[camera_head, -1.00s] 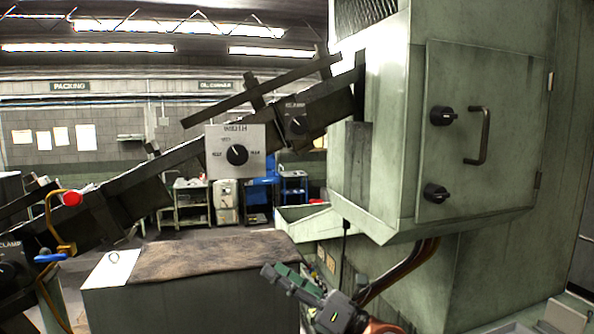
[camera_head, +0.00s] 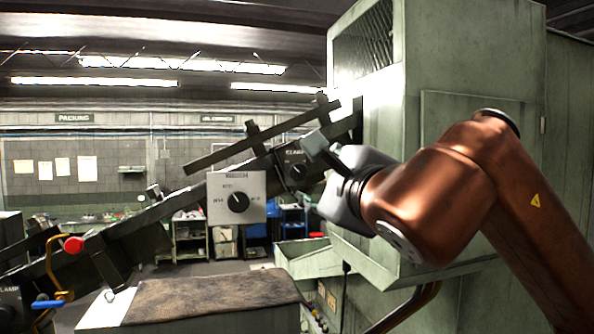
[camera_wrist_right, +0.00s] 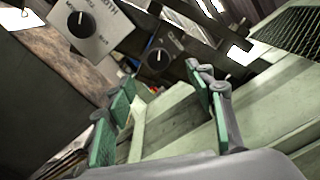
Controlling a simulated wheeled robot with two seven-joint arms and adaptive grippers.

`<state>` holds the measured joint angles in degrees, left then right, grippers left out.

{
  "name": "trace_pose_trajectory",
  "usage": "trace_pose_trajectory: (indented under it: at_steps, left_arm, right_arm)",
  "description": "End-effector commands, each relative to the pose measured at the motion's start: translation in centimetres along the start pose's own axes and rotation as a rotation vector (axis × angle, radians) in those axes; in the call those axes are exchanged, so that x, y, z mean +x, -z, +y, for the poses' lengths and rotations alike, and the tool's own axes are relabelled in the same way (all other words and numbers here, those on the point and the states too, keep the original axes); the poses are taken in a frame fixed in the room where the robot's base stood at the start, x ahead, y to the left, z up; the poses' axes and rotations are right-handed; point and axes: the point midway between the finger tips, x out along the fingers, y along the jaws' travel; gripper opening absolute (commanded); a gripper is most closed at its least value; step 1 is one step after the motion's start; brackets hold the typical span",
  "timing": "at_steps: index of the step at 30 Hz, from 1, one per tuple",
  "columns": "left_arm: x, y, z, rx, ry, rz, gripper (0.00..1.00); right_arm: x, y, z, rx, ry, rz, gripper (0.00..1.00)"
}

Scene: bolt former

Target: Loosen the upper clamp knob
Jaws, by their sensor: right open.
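The upper clamp knob (camera_head: 297,170) is a black round knob on a dark plate on the sloping rail, under a partly readable "CLAMP" label. In the right wrist view the knob (camera_wrist_right: 158,61) shows ahead, between and beyond the fingertips. My right gripper (camera_head: 318,150) is just right of the knob in the head view, seen from behind and side. In the wrist view its green-padded fingers (camera_wrist_right: 160,85) are wide apart with nothing between them. The fingers appear apart from the knob. My left gripper is not in view.
A grey width panel with a black knob (camera_head: 238,202) sits left of the clamp knob. The green machine cabinet (camera_head: 450,60) stands close on the right, behind my right arm.

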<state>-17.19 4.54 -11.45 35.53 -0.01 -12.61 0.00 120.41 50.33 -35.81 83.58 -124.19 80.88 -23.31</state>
Motion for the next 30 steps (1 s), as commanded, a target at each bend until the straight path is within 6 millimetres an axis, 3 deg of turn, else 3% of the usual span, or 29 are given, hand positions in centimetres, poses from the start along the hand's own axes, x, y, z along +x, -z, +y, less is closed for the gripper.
trace_pose_trajectory:
  at_steps: [5,12,21,30]
  left_arm:
    - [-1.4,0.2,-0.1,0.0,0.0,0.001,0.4]
    - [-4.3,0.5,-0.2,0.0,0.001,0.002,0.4]
    - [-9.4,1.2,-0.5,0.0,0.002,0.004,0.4]
    - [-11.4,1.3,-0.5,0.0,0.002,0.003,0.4]
  right_arm:
    - [2.8,-0.1,-0.1,0.0,-0.005,0.001,0.49]
    - [8.6,-0.3,-0.2,0.001,-0.007,0.0,0.49]
    - [8.0,-0.4,-0.5,-0.486,-0.002,-0.004,0.49]
    - [8.0,-0.1,-0.1,-0.889,-0.002,-0.003,0.49]
